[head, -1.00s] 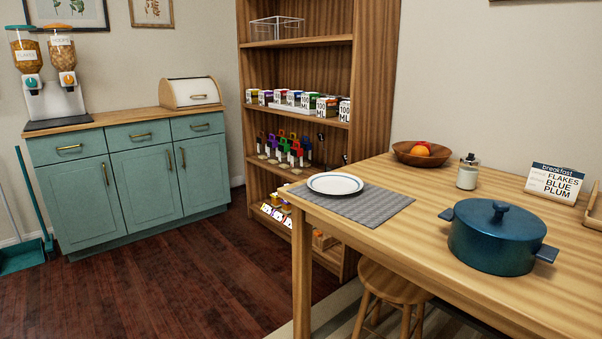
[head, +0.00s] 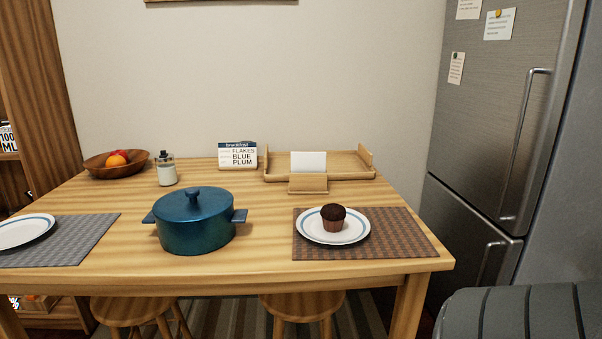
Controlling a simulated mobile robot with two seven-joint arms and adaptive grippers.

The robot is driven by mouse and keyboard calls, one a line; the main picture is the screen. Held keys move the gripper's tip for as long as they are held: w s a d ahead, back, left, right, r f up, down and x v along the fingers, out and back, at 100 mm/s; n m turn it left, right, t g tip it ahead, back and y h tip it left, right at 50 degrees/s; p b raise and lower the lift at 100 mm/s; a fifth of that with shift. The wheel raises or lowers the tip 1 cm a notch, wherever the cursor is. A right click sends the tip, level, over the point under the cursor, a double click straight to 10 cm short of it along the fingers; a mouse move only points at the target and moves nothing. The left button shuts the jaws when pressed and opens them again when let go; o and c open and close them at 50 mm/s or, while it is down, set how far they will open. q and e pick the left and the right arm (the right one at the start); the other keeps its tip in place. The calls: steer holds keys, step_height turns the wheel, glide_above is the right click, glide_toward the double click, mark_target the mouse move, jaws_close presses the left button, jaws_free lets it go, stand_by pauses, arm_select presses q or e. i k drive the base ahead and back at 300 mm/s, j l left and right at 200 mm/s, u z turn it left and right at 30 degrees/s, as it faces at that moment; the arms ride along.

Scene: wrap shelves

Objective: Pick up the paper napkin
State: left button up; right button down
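A white upright sheet (head: 308,161), which looks like the paper napkin, stands at the back of the dining table. It appears to rise from a small wooden holder (head: 308,183) at the front of a wooden tray (head: 350,174). Whether it is one napkin or a stack cannot be told. Its lower part is hidden by the holder. Neither of my grippers is in the head view.
On the table (head: 270,255) stand a blue pot (head: 195,225), a white jar (head: 166,172), a menu sign (head: 238,156), a fruit bowl (head: 118,166) and a muffin (head: 333,217) on a plate (head: 312,234). A fridge (head: 490,120) stands right; stools (head: 302,305) sit below.

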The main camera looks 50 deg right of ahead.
mark_target(300, 162)
steer(key=z, duration=1.7)
